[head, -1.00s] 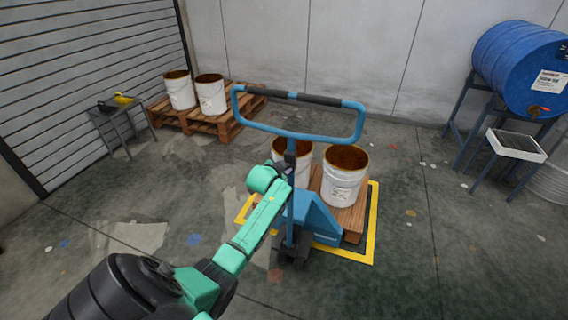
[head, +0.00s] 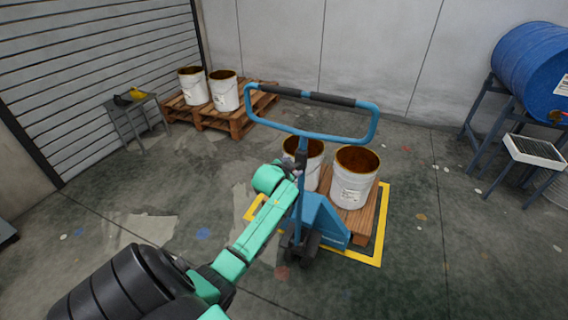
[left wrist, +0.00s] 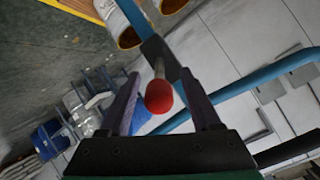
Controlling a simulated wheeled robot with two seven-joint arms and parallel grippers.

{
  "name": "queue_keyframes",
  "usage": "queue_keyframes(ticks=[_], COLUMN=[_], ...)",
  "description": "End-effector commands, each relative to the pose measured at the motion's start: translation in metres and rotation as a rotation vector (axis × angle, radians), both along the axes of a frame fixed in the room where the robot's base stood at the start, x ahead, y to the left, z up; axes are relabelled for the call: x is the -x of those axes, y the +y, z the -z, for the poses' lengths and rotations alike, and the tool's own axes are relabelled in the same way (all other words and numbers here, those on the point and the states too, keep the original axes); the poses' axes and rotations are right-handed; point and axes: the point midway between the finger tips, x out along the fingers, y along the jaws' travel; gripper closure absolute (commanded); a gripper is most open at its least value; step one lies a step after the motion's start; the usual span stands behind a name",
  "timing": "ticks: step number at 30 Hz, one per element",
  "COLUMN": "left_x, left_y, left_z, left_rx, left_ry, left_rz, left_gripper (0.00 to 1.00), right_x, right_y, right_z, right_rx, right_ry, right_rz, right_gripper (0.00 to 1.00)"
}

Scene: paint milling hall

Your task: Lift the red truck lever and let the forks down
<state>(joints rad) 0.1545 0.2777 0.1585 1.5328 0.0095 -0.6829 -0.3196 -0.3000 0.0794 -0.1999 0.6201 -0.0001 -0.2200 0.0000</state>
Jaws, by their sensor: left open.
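The blue pallet truck (head: 321,222) stands with its upright shaft and loop handle (head: 313,97) towards me. Its forks are hidden under a wooden pallet (head: 366,222) carrying two white buckets (head: 354,180). The truck lever ends in a red knob (left wrist: 159,97), clear in the left wrist view on a thin metal stem. My left gripper (head: 293,171) is at the shaft below the loop handle. In the left wrist view my left gripper (left wrist: 158,98) is open, with the red knob between its fingers and a gap on each side. My right gripper is not in view.
A yellow floor marking (head: 369,260) surrounds the loaded pallet. Another pallet (head: 238,122) with two buckets stands at the back left, beside a small grey table (head: 136,107). A blue drum (head: 532,68) lies on a stand at the right. The floor around the truck is mostly clear.

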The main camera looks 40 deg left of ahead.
Motion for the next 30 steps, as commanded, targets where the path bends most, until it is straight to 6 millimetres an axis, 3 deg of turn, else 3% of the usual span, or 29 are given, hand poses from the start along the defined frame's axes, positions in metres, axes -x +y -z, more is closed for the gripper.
queue_keyframes(ticks=[15,30], left_x=[0.087,0.094], left_y=[-0.03,-0.033], left_z=[-0.049,-0.055], left_rx=[0.001,0.001], left_ry=[0.002,0.001], left_rz=[0.0,-0.001], left_gripper=[0.36,0.36], right_x=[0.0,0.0], right_y=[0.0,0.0], right_z=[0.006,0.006], right_rx=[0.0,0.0], right_ry=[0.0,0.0], right_rz=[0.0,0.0], right_gripper=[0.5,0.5])
